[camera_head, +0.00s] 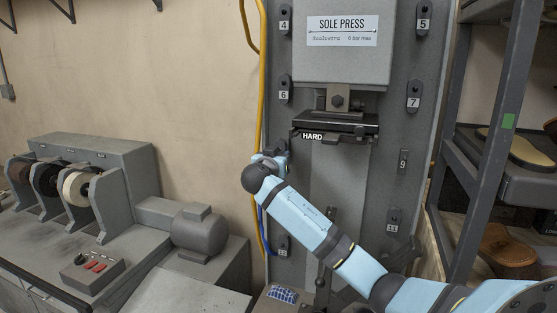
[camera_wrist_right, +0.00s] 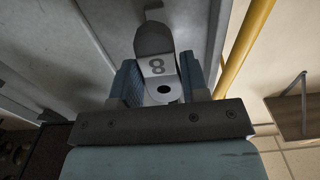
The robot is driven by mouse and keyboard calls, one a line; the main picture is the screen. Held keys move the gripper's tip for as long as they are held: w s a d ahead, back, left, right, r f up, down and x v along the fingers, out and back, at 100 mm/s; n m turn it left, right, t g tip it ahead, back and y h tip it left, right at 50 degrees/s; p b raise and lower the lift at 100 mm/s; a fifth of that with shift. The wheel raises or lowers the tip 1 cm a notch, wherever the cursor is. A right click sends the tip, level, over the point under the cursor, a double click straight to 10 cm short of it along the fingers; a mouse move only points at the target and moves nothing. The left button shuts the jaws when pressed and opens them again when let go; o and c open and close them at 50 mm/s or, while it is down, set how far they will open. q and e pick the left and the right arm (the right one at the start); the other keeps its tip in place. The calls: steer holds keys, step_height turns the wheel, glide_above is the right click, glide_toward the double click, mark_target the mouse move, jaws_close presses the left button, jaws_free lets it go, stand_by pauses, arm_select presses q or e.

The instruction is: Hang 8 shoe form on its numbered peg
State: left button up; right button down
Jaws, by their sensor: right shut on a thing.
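The shoe form (camera_wrist_right: 154,42) is dark, with a light grey end marked 8 and a round hole. In the right wrist view it sits between the two blue fingers of my right gripper (camera_wrist_right: 160,82), which is shut on it. In the head view my right gripper (camera_head: 274,161) is at the left side of the grey press column, below the peg marked 6 (camera_head: 284,90). The form is hidden or too small to tell there. The peg for 8 cannot be made out behind my gripper. My left gripper is not in view.
The sole press (camera_head: 342,68) has numbered pegs down both sides, including 7 (camera_head: 414,97) and 9 (camera_head: 403,162). A yellow pipe (camera_head: 262,75) runs close along its left edge. A grinder bench (camera_head: 90,165) stands left and a shelf rack (camera_head: 492,150) right.

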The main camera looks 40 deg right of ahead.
stand_by(0.4)
steer(key=shift+w+d+b, duration=0.35)
steer(key=shift+d+b, duration=0.1)
steer(key=shift+d, duration=0.2)
steer(key=shift+b+x, duration=0.85)
steer(key=shift+x, duration=0.15)
stand_by(1.1)
steer(key=c, duration=0.5)
jaws_free()
steer(key=shift+c, duration=0.2)
